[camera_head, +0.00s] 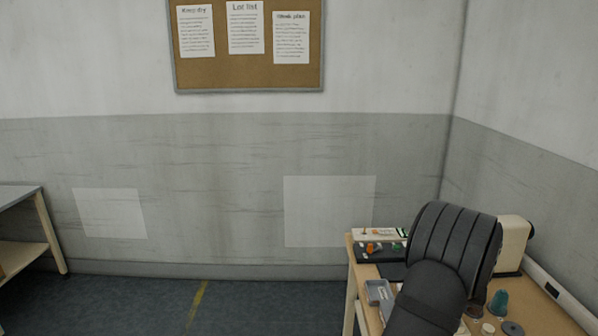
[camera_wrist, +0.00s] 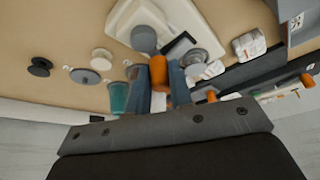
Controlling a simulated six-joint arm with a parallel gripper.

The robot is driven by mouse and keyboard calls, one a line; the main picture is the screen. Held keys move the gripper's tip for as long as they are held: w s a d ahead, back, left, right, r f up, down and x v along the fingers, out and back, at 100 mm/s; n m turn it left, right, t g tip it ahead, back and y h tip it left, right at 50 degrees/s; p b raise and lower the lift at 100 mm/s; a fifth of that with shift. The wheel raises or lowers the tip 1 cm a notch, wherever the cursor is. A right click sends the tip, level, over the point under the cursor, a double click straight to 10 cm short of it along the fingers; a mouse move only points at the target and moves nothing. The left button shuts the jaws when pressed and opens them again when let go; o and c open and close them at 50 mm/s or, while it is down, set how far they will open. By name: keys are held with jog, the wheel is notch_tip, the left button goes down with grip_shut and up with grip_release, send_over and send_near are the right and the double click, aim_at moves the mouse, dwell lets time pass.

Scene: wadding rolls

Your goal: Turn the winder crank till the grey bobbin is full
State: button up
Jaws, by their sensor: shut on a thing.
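In the wrist view my gripper (camera_wrist: 168,72) is shut on the orange crank handle (camera_wrist: 168,97), which shows between and beside its two blue-grey fingers. A round grey part (camera_wrist: 143,38) lies just beyond the fingers, in front of the white winder body (camera_wrist: 130,18). A grey flanged piece (camera_wrist: 196,58), perhaps the grey bobbin, sits right of the fingers; how much is wound on it I cannot tell. In the head view my own dark arm covers the gripper and crank, and a cream machine body (camera_head: 513,240) shows behind it.
A teal cone (camera_head: 497,302) and a grey disc (camera_head: 512,328) stand at the bench's right. The wrist view also shows a black spool (camera_wrist: 39,67) and a white roll (camera_wrist: 249,45). A grey tray (camera_head: 378,291) lies left of my arm.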

jog(key=shift+s+d+f, duration=0.15)
jog(key=shift+s+d, duration=0.55)
jog(key=shift+s+d, duration=0.3)
jog(key=shift+s, duration=0.7)
jog(key=shift+s+a, duration=0.2)
jog(key=shift+s, duration=0.3)
jog(key=shift+s+a, duration=0.15)
jog(key=shift+s, duration=0.25)
jog(key=shift+a, duration=0.1)
